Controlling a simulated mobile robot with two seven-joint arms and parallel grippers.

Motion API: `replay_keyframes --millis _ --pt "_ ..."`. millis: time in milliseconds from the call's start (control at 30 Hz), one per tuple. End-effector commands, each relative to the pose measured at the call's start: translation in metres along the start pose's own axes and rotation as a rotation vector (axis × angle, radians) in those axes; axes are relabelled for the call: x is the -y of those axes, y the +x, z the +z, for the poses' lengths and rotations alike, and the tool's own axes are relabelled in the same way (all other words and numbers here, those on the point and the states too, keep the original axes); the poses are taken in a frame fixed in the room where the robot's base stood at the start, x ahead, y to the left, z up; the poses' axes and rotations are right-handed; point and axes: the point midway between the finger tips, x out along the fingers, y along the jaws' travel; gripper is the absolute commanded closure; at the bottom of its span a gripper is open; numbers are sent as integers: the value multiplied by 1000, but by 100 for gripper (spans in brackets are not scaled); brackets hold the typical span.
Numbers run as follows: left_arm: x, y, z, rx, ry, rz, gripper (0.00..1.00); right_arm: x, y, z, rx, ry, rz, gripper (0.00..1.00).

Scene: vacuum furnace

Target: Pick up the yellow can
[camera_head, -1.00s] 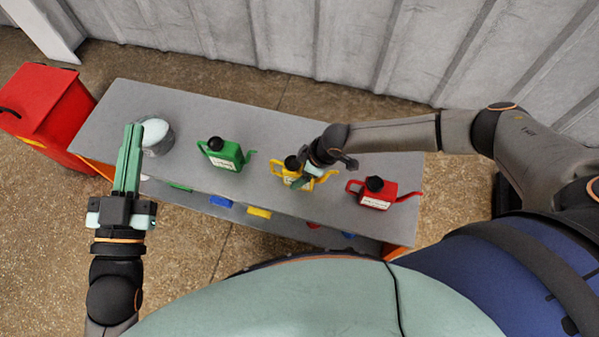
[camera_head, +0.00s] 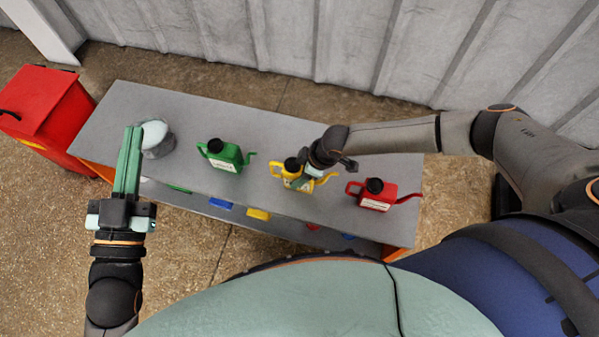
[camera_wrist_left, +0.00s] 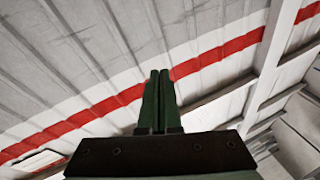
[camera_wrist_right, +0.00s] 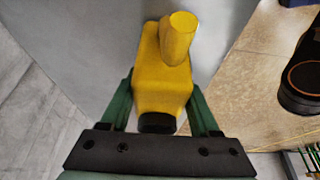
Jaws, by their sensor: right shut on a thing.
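The yellow can (camera_head: 290,178) has a black cap, a white label and a spout, and is on the grey table between the green can (camera_head: 223,156) and the red can (camera_head: 374,196). My right gripper (camera_head: 304,182) is shut on the yellow can and hides part of it. In the right wrist view the yellow can (camera_wrist_right: 163,78) sits between the two green fingers, black cap towards the wrist. I cannot tell whether it is off the table. My left gripper (camera_head: 133,130) is shut and empty near the table's left end; its fingers also touch in the left wrist view (camera_wrist_left: 159,75).
A grey round container (camera_head: 157,143) with a pale top stands at the table's left end. A red cabinet (camera_head: 45,105) is beside that end. The grey table (camera_head: 270,128) has a lower shelf with coloured items. A corrugated wall (camera_head: 300,40) runs behind it.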

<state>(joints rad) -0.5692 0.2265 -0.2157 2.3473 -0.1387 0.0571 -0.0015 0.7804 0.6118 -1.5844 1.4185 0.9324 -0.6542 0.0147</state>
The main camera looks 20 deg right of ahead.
Motion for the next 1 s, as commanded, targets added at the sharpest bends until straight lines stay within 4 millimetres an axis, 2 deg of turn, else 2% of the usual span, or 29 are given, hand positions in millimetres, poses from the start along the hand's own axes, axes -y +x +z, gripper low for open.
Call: replay_keyframes --millis 167,467,667,800,867,967,1000 --pt "0 0 6 31 -9 1 100 0 -6 -3 -1 0 0 99" --pt "-12 -18 75 319 -94 4 100 0 -29 -12 -2 -1 0 99" --pt "-29 -50 130 573 -169 18 100 4 -54 -5 0 0 0 99" --pt "-45 -82 165 762 -226 35 100 8 -74 0 -2 0 0 99" --pt "-52 -97 177 839 -250 44 100 10 -82 2 -1 0 0 99" --pt "-65 -123 191 965 -289 61 100 14 -107 9 0 0 1 99" --pt "-66 -124 190 976 -294 63 100 18 -115 17 3 2 -1 99"
